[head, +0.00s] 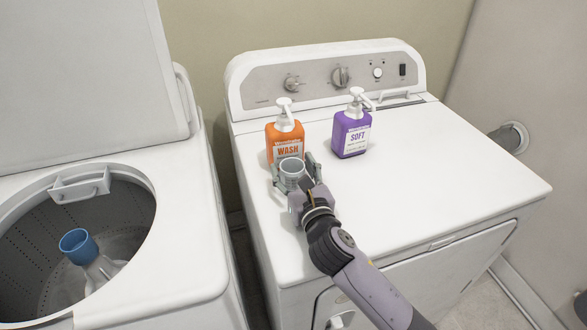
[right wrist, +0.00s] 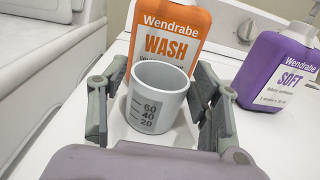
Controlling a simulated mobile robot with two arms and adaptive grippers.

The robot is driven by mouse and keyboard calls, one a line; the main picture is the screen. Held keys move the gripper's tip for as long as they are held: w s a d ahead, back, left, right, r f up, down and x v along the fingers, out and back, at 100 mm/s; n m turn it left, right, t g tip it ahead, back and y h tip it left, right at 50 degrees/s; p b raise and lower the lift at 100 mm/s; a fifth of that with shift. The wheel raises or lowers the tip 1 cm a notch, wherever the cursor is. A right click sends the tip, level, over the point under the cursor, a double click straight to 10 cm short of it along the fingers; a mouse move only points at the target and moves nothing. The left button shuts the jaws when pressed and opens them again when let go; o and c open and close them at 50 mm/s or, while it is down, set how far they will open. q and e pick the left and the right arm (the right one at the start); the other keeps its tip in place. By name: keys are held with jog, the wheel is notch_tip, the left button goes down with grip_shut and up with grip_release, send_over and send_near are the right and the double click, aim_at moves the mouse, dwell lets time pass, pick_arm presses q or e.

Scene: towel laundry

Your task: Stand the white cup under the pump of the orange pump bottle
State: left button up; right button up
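The orange pump bottle (head: 285,139) with its white pump (head: 285,113) stands upright on the right machine's top. The white cup (head: 292,168) is upright just in front of it, overlapping the lower label in view. In the right wrist view, the cup (right wrist: 158,98) shows its grey measuring marks, and the orange bottle (right wrist: 169,34) rises behind it. My right gripper (head: 293,173) has one finger on each side of the cup. In the right wrist view its fingers (right wrist: 158,107) are spread, with small gaps beside the cup. My left gripper is out of view.
A purple pump bottle (head: 351,133) stands right of the orange one. The control panel (head: 330,82) rises behind both. The machine top (head: 440,165) is clear to the right. An open washer (head: 165,255) with a blue-topped agitator (head: 78,245) is on the left.

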jog(key=shift+o, duration=0.4)
jog(key=shift+s+r, duration=0.1)
jog(key=shift+r, duration=0.05)
jog(key=v, duration=1.2)
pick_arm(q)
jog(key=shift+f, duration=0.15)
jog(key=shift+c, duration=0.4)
